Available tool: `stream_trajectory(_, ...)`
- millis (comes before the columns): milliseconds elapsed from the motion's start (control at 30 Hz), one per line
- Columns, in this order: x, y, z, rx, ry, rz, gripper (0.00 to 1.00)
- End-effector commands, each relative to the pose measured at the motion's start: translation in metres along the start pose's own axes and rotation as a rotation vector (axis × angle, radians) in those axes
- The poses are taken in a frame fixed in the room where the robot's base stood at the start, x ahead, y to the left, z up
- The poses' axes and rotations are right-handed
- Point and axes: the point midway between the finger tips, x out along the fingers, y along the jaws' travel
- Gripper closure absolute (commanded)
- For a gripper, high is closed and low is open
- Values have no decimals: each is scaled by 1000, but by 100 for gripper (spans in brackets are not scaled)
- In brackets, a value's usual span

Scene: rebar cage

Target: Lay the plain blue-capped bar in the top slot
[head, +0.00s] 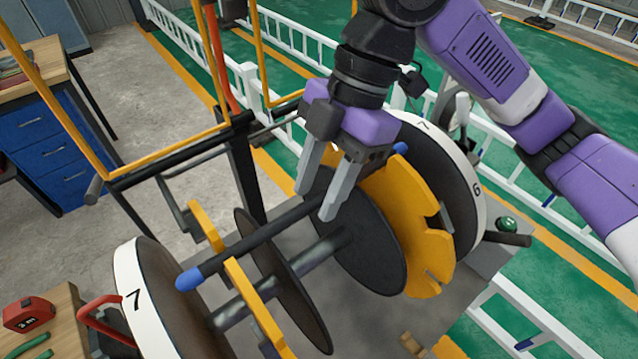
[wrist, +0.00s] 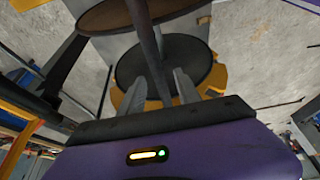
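The plain dark bar with blue caps (head: 262,236) spans the reel lengthwise. Its near cap (head: 188,280) is by the near white wheel and its far cap (head: 400,148) is by the far orange slotted plate (head: 412,215). At the near end the bar passes between two prongs of the near orange plate (head: 245,290). Whether the far end is seated in a slot is hidden behind my gripper. My gripper (head: 315,205) is open, its fingers apart on either side of the bar. In the wrist view the bar (wrist: 150,45) runs between the fingers (wrist: 160,78), with gaps beside it.
Dark discs (head: 350,245) and a central shaft lie below the bar. White wheels marked 7 (head: 133,300) and 6 (head: 478,190) stand at the ends. An orange-and-black frame (head: 180,150) rises behind left. A bench with a red tape measure (head: 28,313) is at lower left.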

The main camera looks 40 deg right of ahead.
Motion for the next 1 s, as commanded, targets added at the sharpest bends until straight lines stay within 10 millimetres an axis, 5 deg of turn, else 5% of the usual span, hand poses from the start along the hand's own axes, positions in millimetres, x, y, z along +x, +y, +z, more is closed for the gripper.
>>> stream_trajectory(267, -12, 1, 0, 1, -1, 4, 60)
stream_trajectory(700, -96, 1, -1, -1, -1, 3, 60)
stream_trajectory(1000, -122, 0, -1, -1, 0, 0, 60)
